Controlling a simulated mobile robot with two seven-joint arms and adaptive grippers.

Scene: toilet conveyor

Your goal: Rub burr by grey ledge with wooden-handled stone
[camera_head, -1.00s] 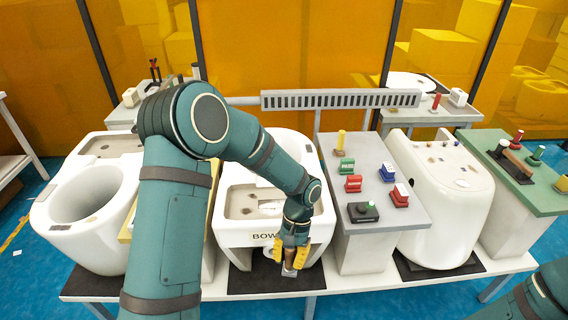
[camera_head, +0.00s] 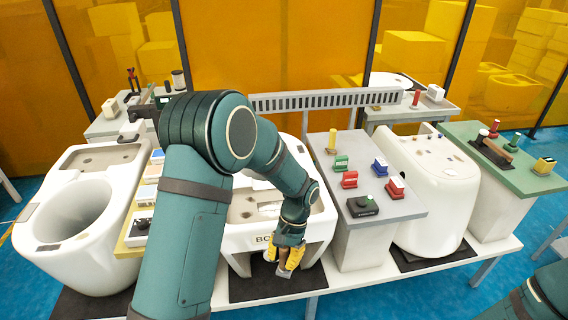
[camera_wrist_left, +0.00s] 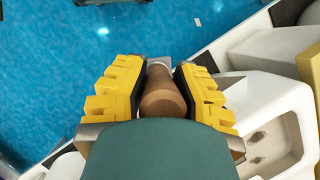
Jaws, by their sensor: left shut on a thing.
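My left gripper (camera_head: 289,260) is shut on the wooden-handled stone, at the front of the white bowl unit (camera_head: 240,236) with a label on its front. In the left wrist view, the brown wooden handle (camera_wrist_left: 162,95) sits between the yellow finger pads, and a small part of the grey stone (camera_wrist_left: 158,62) shows beyond it. In the head view the stone (camera_head: 283,273) is a small grey piece below the fingers. I cannot tell whether it touches the bowl. I cannot make out the burr or be sure of the grey ledge. Only part of my right arm shows, lower right.
Left of the bowl stands a white toilet (camera_head: 35,215). To the right are a grey stand (camera_head: 350,232) with coloured blocks, a white rounded tank (camera_head: 428,205) and a green-topped table (camera_head: 510,187). A dark mat (camera_head: 250,288) lies under the bowl.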

